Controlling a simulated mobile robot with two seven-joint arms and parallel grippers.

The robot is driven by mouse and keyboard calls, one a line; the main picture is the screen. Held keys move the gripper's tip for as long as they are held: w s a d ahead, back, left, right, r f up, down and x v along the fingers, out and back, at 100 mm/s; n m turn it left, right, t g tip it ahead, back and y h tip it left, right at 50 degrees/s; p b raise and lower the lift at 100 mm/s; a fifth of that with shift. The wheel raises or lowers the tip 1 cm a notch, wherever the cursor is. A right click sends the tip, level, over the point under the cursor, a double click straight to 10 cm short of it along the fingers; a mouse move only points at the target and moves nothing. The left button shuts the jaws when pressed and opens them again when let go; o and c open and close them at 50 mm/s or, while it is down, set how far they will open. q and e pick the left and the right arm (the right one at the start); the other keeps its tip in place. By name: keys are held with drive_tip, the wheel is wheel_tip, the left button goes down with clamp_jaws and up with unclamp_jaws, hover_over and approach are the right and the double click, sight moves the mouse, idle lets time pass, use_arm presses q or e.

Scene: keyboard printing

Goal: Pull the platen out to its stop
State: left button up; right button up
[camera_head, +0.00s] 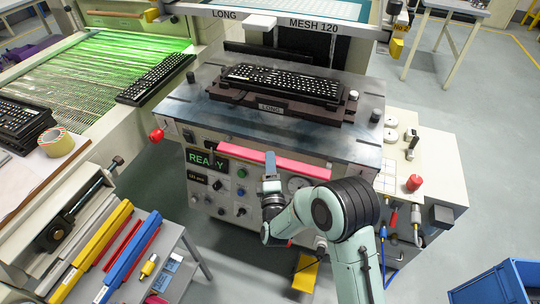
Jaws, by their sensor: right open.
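The platen (190,100) is a grey metal plate on top of the printing machine. A dark fixture (318,114) marked LONG sits on it and holds a black keyboard (284,80). A long pinkish-red bar (320,169) runs along the machine's front, just below the platen's front edge. My right gripper (270,162) is open at the left-middle part of this bar, with its fingers overlapping the bar in the picture. I cannot tell whether they touch it or straddle it. My left gripper is not in view.
A front panel (200,178) with a READY display and buttons lies below the bar. A red knob (157,135) sticks out at the left. A conveyor (100,70) with keyboards stands left, a squeegee bench (140,262) front left, a blue bin (490,288) lower right.

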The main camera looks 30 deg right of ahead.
drive_tip(key=shift+x, duration=1.65)
clamp_jaws()
drive_tip(key=shift+s+a+f, duration=0.1)
drive_tip(key=shift+a, duration=0.1)
